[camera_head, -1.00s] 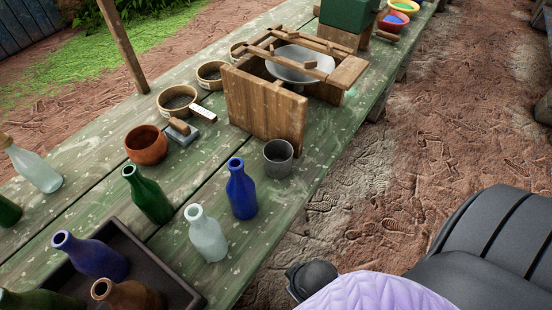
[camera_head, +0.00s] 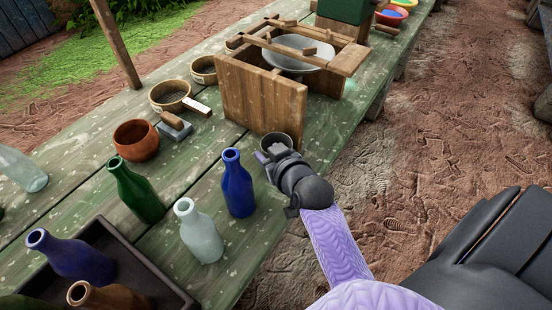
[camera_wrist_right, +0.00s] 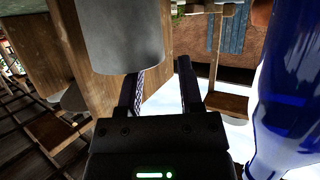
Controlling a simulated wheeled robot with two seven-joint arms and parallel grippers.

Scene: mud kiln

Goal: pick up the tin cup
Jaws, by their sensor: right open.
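The tin cup (camera_head: 276,141) is a small grey metal cup on the green plank table, by the near corner of the wooden frame. Its lower part is hidden behind my right gripper (camera_head: 268,156) in the head view. In the right wrist view the cup (camera_wrist_right: 122,38) fills the upper left, over the tip of the left-hand finger. My right gripper (camera_wrist_right: 160,80) is open, with nothing between its fingers. The cup is offset to the left of the gap; I cannot tell whether a finger touches it. My left gripper is not in view.
A blue bottle (camera_head: 238,184) stands close left of my right gripper, also large in the wrist view (camera_wrist_right: 290,95). A clear bottle (camera_head: 200,232) and a green bottle (camera_head: 135,190) stand nearby. The wooden frame (camera_head: 262,98) stands just behind the cup. Bare ground lies right of the table.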

